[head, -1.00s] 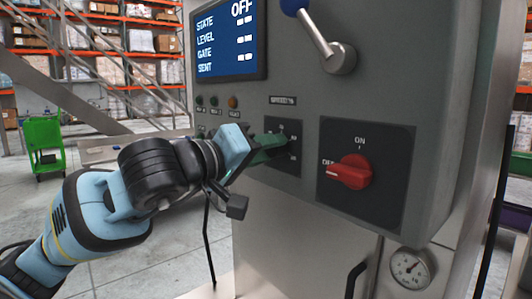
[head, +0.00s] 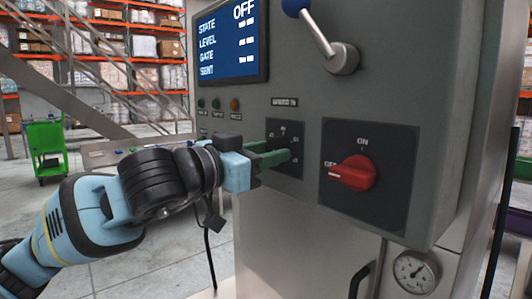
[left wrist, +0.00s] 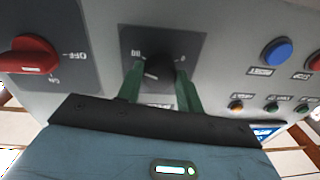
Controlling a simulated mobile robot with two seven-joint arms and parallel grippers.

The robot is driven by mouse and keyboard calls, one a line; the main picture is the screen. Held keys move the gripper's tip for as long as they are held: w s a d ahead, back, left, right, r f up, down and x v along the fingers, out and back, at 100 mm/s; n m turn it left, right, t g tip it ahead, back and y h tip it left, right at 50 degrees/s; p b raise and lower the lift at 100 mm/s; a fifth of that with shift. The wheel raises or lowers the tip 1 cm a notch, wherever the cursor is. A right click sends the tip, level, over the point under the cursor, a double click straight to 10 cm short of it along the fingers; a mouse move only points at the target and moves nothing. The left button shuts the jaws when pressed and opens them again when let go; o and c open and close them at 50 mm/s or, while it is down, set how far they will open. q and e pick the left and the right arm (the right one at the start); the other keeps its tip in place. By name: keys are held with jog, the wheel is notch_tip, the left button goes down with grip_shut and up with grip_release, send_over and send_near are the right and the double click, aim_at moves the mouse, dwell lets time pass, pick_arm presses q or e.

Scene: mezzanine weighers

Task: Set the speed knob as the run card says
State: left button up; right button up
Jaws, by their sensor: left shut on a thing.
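The speed knob (left wrist: 159,70) is a dark dial in the middle of a dark square plate in the left wrist view. In the head view its plate (head: 285,130) sits on the grey machine front, and the fingers mostly hide the knob. My left gripper (head: 285,155) has its two green fingers at the plate, shut on the knob with one finger on each side; the fingers also show in the left wrist view (left wrist: 160,84). The exact knob setting is too small to read. No run card can be made out. My right gripper is not in view.
A red rotary switch (head: 354,174) is just right of the knob, pointing at OFF. A lever with a blue ball (head: 320,38) sticks out above. The screen (head: 229,40) reads OFF. A gauge (head: 416,271) is below right. Coloured buttons (left wrist: 277,51) are close by.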

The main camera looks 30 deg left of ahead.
pick_arm(q)
jog(key=shift+m, duration=1.2)
jog(key=o, duration=1)
jog(key=b+v, duration=0.2)
jog(key=v, duration=0.5)
jog(key=shift+s+a, duration=0.2)
jog(key=shift+s, duration=0.15)
